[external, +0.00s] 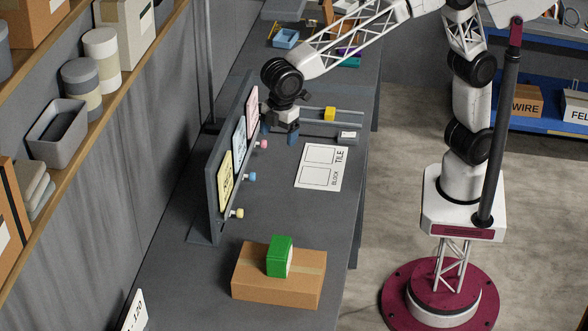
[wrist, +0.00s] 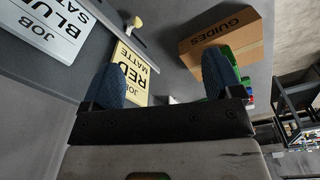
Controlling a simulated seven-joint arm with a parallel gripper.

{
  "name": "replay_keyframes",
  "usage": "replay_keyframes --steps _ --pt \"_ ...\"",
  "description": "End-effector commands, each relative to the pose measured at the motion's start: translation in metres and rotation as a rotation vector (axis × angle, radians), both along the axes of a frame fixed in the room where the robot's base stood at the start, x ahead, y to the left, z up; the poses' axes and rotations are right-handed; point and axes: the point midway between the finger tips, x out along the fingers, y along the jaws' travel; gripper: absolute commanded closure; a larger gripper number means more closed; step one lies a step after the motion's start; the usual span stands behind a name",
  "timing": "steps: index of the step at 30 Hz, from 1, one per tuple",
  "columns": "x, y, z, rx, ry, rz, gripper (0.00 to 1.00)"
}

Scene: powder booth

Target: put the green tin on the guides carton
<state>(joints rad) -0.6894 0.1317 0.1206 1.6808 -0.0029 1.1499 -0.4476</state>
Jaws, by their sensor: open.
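The green tin (external: 280,253) stands on top of the brown guides carton (external: 268,290), near its middle, on the near part of the bench. In the wrist view the carton (wrist: 222,40) shows its GUIDES label, and a green part of the tin (wrist: 247,84) shows at its edge, partly hidden by a finger. My gripper (external: 291,134) is open and empty, low over the bench beside the upright panel, well beyond the tin and carton. Its two blue fingertips (wrist: 163,78) stand apart in the wrist view with nothing held between them.
An upright panel (external: 214,205) with several job cards and coloured knobs stands left of my gripper. Rails with a yellow block (external: 330,113) and a white block (external: 348,136) lie to its right. A printed TILE and BLOCK sheet (external: 321,167) lies flat. The bench between sheet and carton is clear.

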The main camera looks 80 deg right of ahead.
Motion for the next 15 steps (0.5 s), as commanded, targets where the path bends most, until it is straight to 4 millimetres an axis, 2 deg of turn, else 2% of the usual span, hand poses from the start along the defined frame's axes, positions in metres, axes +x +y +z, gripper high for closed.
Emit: replay_keyframes --steps 1,3,8,15 --pt "-0.003 -0.023 0.011 0.009 -0.011 -0.033 0.15" --pt "-0.006 -0.052 0.016 0.015 -0.017 -0.078 0.15" --pt "-0.016 -0.115 0.022 0.026 -0.028 -0.182 0.15" --pt "-0.041 -0.202 0.023 0.040 -0.042 -0.335 0.15"
